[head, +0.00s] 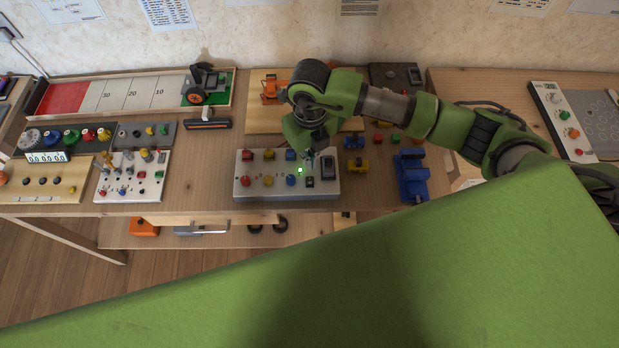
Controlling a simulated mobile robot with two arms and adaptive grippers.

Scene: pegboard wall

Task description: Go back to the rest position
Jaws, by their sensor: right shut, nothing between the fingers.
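My right gripper (312,152) hangs at the end of my green right arm, which comes in from the right. It points down just above the back right part of a grey control box (240,184). The gripper is shut with nothing between its fingers. I cannot tell whether its tips touch the box. The box carries red, yellow and blue knobs, a lit green light (300,170) and a dark rocker switch (327,168). My left gripper is not in view.
A wooden workbench (215,150) runs along the wall. Left stand a panel with several switches (130,190) and a numbered track (120,93) with a small wheeled car (203,84). A large green surface covers the lower foreground.

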